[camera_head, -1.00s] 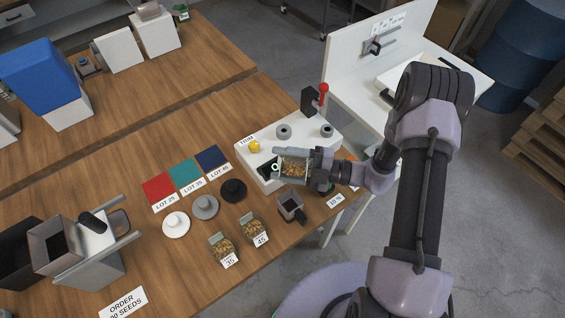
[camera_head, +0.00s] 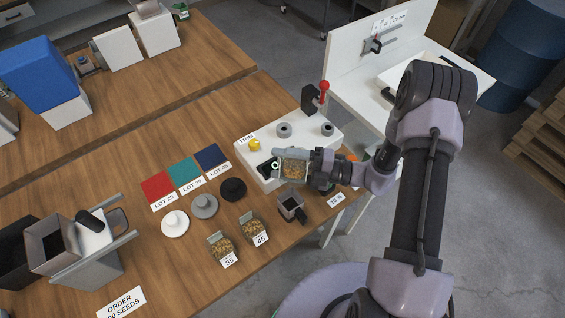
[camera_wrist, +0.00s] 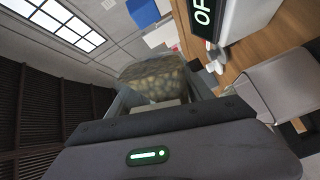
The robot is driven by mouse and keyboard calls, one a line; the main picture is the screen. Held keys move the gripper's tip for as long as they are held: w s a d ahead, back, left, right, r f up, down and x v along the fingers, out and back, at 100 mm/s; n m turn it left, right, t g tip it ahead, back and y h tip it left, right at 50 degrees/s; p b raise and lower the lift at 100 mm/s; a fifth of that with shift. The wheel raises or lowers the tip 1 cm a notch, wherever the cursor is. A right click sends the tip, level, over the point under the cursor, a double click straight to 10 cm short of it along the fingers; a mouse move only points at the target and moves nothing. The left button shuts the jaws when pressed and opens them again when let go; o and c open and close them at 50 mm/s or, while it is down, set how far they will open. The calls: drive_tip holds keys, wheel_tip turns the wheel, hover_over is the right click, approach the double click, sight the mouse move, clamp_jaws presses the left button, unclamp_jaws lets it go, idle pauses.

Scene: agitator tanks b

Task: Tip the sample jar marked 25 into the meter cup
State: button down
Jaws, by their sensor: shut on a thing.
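My gripper (camera_head: 295,164) is shut on a clear sample jar (camera_head: 294,169) of tan seeds, above the front of the white meter (camera_head: 250,146). The wrist view shows the held jar (camera_wrist: 152,78) tilted between the fingers, seeds inside. Its number is not visible. A small grey square cup with a dark inside (camera_head: 290,206), likely the meter cup, stands on the table just below the jar in the head view. It also seems to show as a large grey shape in the wrist view (camera_wrist: 285,85). Jars marked 35 (camera_head: 222,248) and 45 (camera_head: 252,229) stand on the table.
White, grey and black round lids (camera_head: 204,206) lie before the red, teal and blue lot mats (camera_head: 186,174). A metal hopper-like device (camera_head: 85,250) stands at left. A 10 % card (camera_head: 336,200) lies near the table's right edge. A red-knobbed lever (camera_head: 323,88) rises behind the meter.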

drive_tip(key=shift+s+f+n, duration=0.1)
drive_tip(key=shift+f+n, duration=0.1)
drive_tip(key=shift+n, duration=0.3)
drive_tip(key=shift+s+f+n+b, duration=0.1)
drive_tip(key=shift+f+n+b, duration=0.1)
drive_tip(key=shift+n+b, duration=0.3)
drive_tip(key=shift+s+f+n+b, duration=0.15)
drive_tip(key=shift+n+b, duration=0.2)
drive_tip(key=shift+n, duration=0.25)
drive_tip(key=shift+s+a+r+n, duration=0.1)
drive_tip(key=shift+s+r+n, duration=0.15)
drive_tip(key=shift+n, duration=0.35)
